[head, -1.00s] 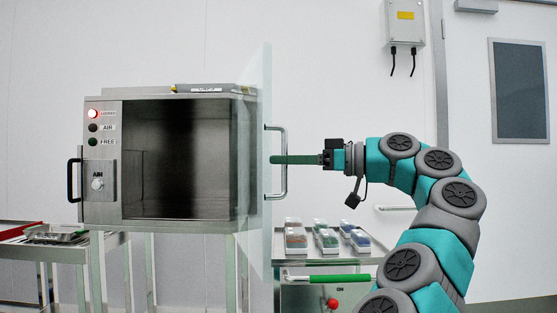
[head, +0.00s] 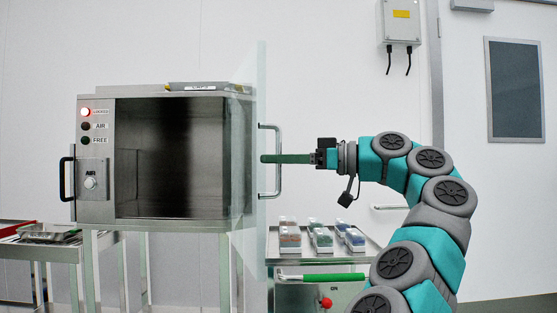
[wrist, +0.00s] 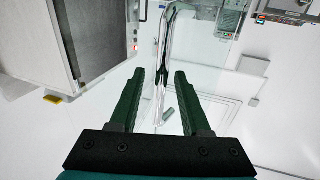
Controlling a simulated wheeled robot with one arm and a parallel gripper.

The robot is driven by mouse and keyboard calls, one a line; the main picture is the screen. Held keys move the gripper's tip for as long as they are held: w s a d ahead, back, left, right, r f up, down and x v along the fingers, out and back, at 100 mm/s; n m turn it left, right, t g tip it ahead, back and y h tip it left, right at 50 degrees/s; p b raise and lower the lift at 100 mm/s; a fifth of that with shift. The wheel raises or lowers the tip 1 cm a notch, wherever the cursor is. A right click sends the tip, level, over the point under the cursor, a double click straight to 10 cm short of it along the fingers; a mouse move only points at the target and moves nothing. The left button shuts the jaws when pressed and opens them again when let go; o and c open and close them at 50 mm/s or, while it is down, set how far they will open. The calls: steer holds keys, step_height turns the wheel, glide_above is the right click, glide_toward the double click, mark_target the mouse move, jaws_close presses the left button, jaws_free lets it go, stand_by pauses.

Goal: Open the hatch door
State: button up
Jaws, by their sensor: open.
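The hatch door (head: 261,100) is a clear glass panel, swung out from the right side of the steel washer cabinet (head: 98,208). The cabinet's dark chamber (head: 170,150) is exposed. A steel bar handle (head: 279,180) stands on the door's right face. My gripper (head: 263,158) reaches in from the right at handle height, its green fingers crossing the handle in the head view. In the wrist view my gripper (wrist: 158,78) has its two fingers spread, with the door's edge and handle lying between and beyond them. Contact with the handle cannot be told.
A steel cart (head: 350,260) with several boxes of vials stands below my arm, with a green-gripped handle (head: 335,277) at its front. A side table (head: 40,250) with a tray stands at left. The red LOCKED lamp (head: 85,112) is lit on the cabinet.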

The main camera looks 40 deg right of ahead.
steer(key=p+v, duration=0.4)
steer(key=v, duration=0.4)
stand_by(0.8)
